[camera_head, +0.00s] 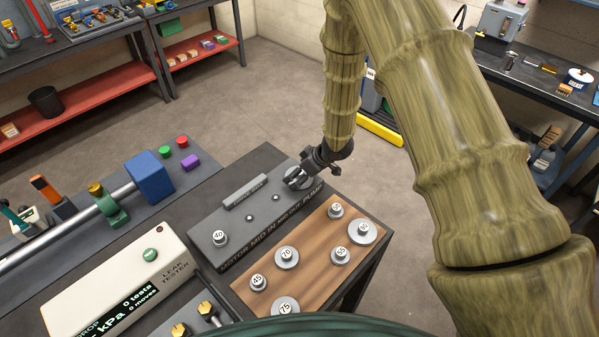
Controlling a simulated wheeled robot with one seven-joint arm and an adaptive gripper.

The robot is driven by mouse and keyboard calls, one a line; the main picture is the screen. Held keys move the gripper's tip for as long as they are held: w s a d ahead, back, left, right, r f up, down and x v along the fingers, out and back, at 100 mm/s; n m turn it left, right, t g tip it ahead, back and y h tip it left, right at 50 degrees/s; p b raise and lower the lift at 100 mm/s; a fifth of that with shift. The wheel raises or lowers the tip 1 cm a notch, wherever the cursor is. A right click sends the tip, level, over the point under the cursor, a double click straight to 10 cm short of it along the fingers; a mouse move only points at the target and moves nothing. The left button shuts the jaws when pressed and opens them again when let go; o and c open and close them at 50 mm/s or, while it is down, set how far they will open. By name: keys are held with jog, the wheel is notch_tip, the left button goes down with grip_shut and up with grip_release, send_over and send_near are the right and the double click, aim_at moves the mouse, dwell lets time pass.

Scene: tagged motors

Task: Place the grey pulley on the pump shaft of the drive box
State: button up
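The drive box (236,254) is a flat grey block on the dark bench, lettered MOTOR, MID and PUMP along its front edge. A grey pulley tagged 40 (219,238) sits at its motor end. Two small bare shaft ends (248,217) stand in its middle. My gripper (294,180) is low over the pump end, at the box's far right corner. A grey disc (304,186), seemingly a pulley, shows at the fingertips. The fingers and arm partly hide it and the pump shaft, so I cannot tell whether it is seated or gripped.
A wooden board (312,262) in front of the box carries several tagged grey pulleys, among them 70 (287,257) and 75 (285,306). A cream leak tester (120,285) stands at left. A blue block on a rod (149,177) lies behind it. Open floor lies beyond the bench.

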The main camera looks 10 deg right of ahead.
jog(key=shift+f, duration=0.15)
jog(key=o, duration=1.1)
jog(key=b+v, duration=0.2)
jog(key=v, duration=1)
